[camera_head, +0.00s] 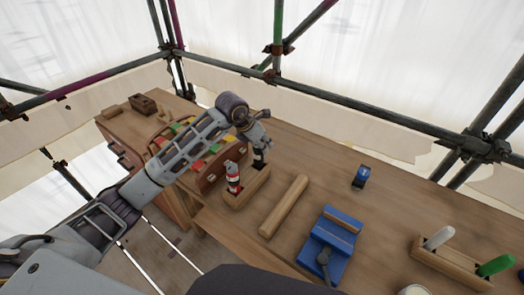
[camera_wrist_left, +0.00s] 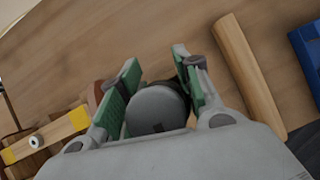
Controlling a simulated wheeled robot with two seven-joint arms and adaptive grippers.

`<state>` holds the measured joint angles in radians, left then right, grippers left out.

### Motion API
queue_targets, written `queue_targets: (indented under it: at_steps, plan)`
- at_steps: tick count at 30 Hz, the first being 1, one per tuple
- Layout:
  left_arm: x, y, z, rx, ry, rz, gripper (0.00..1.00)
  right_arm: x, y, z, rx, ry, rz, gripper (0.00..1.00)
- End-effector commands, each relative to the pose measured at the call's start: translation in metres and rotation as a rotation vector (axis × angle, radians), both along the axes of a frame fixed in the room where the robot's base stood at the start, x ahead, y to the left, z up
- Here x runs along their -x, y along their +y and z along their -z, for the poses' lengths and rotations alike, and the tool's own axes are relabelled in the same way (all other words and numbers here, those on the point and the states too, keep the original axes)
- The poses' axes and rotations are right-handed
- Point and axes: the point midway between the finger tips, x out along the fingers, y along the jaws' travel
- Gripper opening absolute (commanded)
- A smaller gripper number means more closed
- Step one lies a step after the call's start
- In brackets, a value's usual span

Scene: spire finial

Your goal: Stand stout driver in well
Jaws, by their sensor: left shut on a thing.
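My left gripper (camera_head: 260,148) reaches over the workbench and is shut on a stout driver. In the left wrist view the driver's round grey end (camera_wrist_left: 156,108) sits between the green finger pads of the left gripper (camera_wrist_left: 153,95). A small dark part of the driver shows under the fingers in the head view, at the right end of a wooden block (camera_head: 243,190). I cannot tell how deep it sits in a well there. A red driver with white and black bands (camera_head: 233,178) stands at the block's left end. My right gripper is out of view.
A wooden cylinder (camera_head: 284,206) lies right of the block. A blue vise (camera_head: 330,243), a small blue item (camera_head: 361,177) and another wooden block (camera_head: 440,262) with white and green handles are further right. A rack with coloured pieces (camera_head: 205,160) lies left, partly behind my arm.

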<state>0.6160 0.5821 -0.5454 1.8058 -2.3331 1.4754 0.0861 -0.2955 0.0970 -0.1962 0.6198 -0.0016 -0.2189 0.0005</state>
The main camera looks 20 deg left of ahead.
Motion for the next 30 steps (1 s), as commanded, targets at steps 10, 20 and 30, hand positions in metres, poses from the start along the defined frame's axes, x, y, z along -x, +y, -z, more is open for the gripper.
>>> queue_targets:
  at_steps: [10,20,30]
  plan:
    - [0.000,0.000,0.027,0.001,0.002,0.000,0.00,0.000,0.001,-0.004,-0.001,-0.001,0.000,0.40]
    - [0.000,0.000,0.036,0.000,-0.002,-0.001,0.00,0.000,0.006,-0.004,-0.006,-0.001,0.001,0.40]
    - [0.000,0.000,0.040,-0.001,0.001,0.000,0.37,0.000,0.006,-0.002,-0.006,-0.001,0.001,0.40]
